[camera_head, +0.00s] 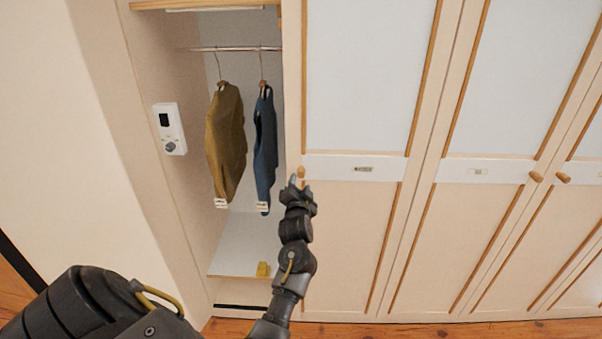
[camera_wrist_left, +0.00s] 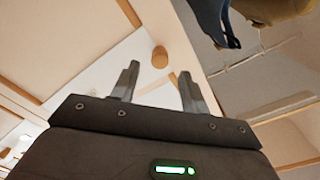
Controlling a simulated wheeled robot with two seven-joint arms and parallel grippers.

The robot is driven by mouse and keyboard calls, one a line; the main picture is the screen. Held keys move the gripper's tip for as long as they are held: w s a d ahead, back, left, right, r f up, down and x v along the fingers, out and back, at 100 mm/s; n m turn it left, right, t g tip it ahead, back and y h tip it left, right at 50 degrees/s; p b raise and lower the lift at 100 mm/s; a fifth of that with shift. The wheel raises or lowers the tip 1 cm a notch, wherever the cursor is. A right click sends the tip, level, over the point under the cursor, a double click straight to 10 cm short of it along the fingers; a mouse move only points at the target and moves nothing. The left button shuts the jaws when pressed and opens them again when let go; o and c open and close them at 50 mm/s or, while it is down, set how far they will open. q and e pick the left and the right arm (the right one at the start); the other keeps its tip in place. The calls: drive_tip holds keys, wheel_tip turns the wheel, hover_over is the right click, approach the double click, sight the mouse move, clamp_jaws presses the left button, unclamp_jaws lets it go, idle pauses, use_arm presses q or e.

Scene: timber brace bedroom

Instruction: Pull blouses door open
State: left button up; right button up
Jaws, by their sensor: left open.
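A cream wardrobe door (camera_head: 340,230) with a white upper panel stands right of an open closet bay. It carries a small label (camera_head: 363,169) too small to read, so I cannot tell whether it is the blouses door. Its round wooden knob (camera_head: 301,172) sits near its left edge. My left gripper (camera_head: 300,183) is at the knob, just below it in the head view. In the left wrist view the knob (camera_wrist_left: 160,57) shows beyond the two spread fingertips, between them in the picture, with no finger seen closed on it. My right gripper is not in view.
The open bay holds a brown garment (camera_head: 225,140) and a blue garment (camera_head: 265,140) on a rail (camera_head: 235,48). A white wall device (camera_head: 169,129) is on the left. More doors with knobs (camera_head: 536,176) continue right. Wooden floor (camera_head: 400,331) shows below.

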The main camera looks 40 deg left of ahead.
sight(301, 176)
use_arm(q)
drive_tip(key=p+x, duration=0.1)
drive_tip(key=x, duration=0.6)
drive_tip(key=shift+c, duration=0.4)
clamp_jaws()
